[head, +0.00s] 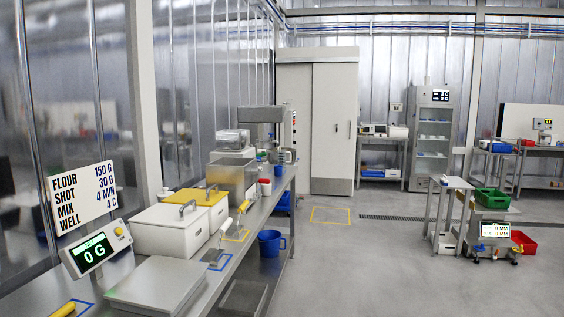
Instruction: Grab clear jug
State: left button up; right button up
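I cannot make out a clear jug for certain. A clear see-through container (232,137) sits at the far part of the long bench on the left, above a boxy grey unit (234,176). It is too small to tell whether it is a jug. Neither of my grippers is in view.
The steel bench (232,262) holds a scale display reading 0 G (96,250), a flat grey platform (158,285), a white lidded bin (170,230) and a yellow-lidded bin (198,200). Open floor (370,270) lies right of it. A cart (490,225) stands at right.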

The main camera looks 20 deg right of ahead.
aim_at(281, 153)
jog(key=i+l+z, duration=0.85)
jog(key=i+z, duration=0.15)
jog(key=i, duration=0.25)
jog(key=i+z, duration=0.35)
jog(key=i, duration=1.1)
jog(key=i+l, duration=0.15)
jog(key=i, duration=2.05)
jog(key=i+l, duration=0.1)
jog(key=i, duration=1)
jog(key=i+l+u, duration=0.1)
jog(key=i+u, duration=0.3)
jog(key=i+l+u, duration=0.25)
jog(key=i+u, duration=0.2)
jog(key=i+l+u, duration=1.05)
jog(key=l+u, duration=0.15)
jog(key=l, duration=0.3)
